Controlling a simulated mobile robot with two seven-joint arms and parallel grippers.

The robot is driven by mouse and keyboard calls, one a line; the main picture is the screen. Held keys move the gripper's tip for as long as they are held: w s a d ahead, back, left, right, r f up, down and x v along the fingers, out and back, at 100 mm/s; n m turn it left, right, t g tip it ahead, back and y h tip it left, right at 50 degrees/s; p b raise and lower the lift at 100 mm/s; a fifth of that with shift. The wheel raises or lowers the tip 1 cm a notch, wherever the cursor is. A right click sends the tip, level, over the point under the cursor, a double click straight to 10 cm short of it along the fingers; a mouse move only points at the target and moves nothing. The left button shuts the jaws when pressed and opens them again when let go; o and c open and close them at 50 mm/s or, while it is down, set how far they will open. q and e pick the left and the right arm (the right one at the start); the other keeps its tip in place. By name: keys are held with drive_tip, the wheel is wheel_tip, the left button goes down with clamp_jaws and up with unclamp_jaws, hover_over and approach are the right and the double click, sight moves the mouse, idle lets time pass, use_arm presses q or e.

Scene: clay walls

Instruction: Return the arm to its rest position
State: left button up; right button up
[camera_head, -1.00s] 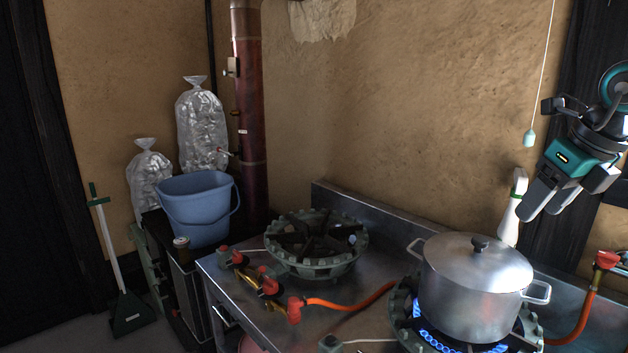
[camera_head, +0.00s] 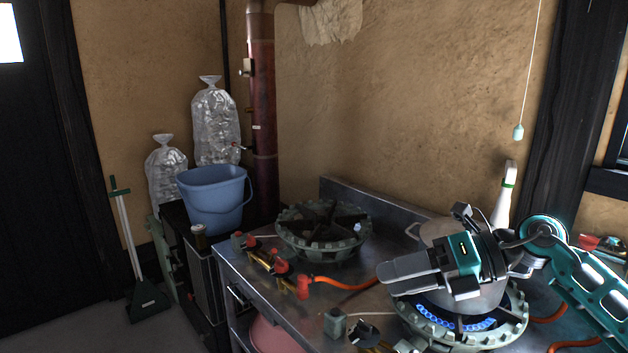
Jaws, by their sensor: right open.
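My right gripper (camera_head: 408,270) comes in from the right, teal and grey, with its fingers pointing left. It is open and I see nothing between its fingers. It is in front of the metal pot (camera_head: 436,233) in the picture and hides much of it. The pot stands on the lit right burner (camera_head: 508,325), where blue flames show. I cannot tell how far the gripper is from the pot. My left gripper is not in view.
An unlit burner (camera_head: 323,232) sits on the steel counter (camera_head: 262,258), with an orange hose (camera_head: 345,284) beside it. A blue bucket (camera_head: 213,200) and two clear bags stand at left. A white bottle (camera_head: 503,205) is behind the pot. A pull cord hangs at upper right.

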drive_tip(key=s+a+f+m+t+y, duration=0.2)
drive_tip(key=a+m+t+y, duration=0.35)
drive_tip(key=m, duration=0.25)
drive_tip(key=s+d+f+m+t+h, duration=0.2)
drive_tip(key=d+f+m+t+h, duration=0.2)
drive_tip(key=f+m+h, duration=0.55)
drive_tip(key=s+d+f+m+t+h, duration=0.25)
drive_tip(key=d+f+m+t, duration=0.35)
drive_tip(key=m, duration=0.8)
drive_tip(key=s+f+m+g+h, duration=0.4)
drive_tip(key=s+f+m+g, duration=0.2)
drive_tip(key=s+f, duration=0.5)
wheel_tip(320, 180, down, 4)
drive_tip(key=shift+s+r+g+h, duration=0.2)
drive_tip(key=shift+s+g+h, duration=0.15)
drive_tip(key=shift+g, duration=0.2)
drive_tip(key=shift+m, duration=0.25)
